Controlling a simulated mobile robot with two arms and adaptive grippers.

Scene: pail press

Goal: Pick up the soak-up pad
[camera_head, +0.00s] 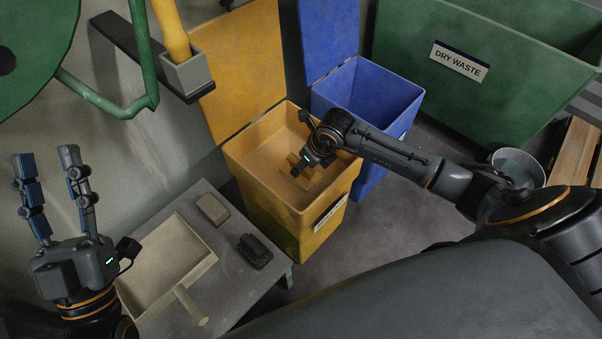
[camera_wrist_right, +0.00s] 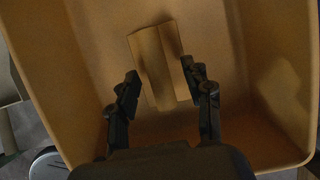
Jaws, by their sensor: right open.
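A tan folded pad (camera_wrist_right: 158,62), which looks like the soak-up pad, lies in the yellow bin (camera_head: 243,168). In the head view the pad (camera_head: 309,180) is partly hidden by my right gripper (camera_head: 298,165). In the right wrist view my right gripper (camera_wrist_right: 160,72) is open, with one finger on each side of the pad's near part. I see no grip on it, and cannot tell how far above it the fingertips are. My left gripper (camera_head: 44,158) is open and empty, raised at the left, away from the bin.
A grey table (camera_head: 228,252) holds a dustpan (camera_head: 160,285), a tan block (camera_head: 212,208) and a black brush-like block (camera_head: 254,251). A blue bin (camera_head: 375,88) stands behind the yellow one. A green dry-waste container (camera_head: 480,95) and a metal pail (camera_head: 518,165) are at the right.

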